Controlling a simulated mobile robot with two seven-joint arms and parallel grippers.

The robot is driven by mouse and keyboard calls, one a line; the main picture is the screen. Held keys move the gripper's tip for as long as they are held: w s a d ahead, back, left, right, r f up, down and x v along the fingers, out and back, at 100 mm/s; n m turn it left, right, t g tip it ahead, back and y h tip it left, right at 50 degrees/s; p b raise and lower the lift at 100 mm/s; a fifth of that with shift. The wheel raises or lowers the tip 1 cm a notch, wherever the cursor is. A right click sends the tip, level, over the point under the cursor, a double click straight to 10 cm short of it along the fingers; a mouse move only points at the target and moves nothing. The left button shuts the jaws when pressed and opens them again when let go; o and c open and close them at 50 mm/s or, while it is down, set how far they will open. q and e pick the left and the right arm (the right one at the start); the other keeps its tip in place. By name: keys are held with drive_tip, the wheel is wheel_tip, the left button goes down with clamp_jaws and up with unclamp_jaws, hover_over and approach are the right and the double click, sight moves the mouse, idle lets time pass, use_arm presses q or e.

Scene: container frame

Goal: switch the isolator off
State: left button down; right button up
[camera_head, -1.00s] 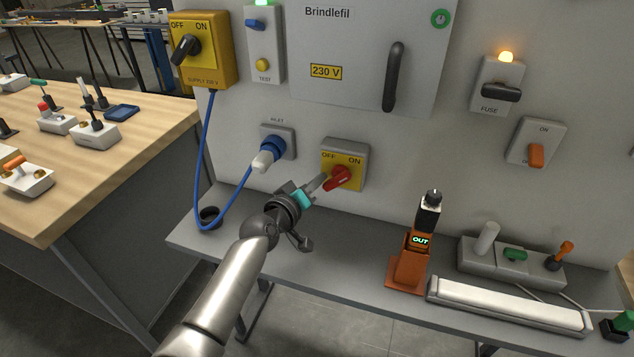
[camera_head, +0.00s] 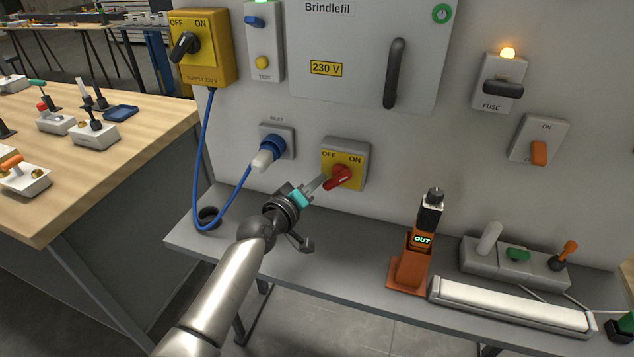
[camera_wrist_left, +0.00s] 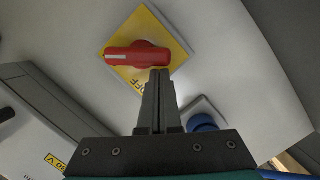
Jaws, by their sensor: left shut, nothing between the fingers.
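The isolator is a grey box (camera_head: 362,150) with a yellow plate marked OFF and ON and a red rotary knob (camera_head: 340,177), low on the panel. The knob's grip lies slanted in the head view, its upper right end toward the ON side. In the wrist view the red knob (camera_wrist_left: 137,57) lies across the yellow plate. My left gripper (camera_head: 322,181) is shut and empty, with its fingertips at the knob's left side. In the wrist view the fingertips (camera_wrist_left: 160,74) overlap the knob's lower edge; I cannot tell whether they touch. My right gripper is out of view.
A blue plug (camera_head: 268,151) sits in the inlet just left of the isolator, its cable hanging down. A yellow supply switch (camera_head: 203,55) is at upper left. An orange stand (camera_head: 411,265) reading OUT is on the grey shelf.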

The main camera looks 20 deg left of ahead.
use_arm(q)
drive_tip(key=shift+f, duration=0.1)
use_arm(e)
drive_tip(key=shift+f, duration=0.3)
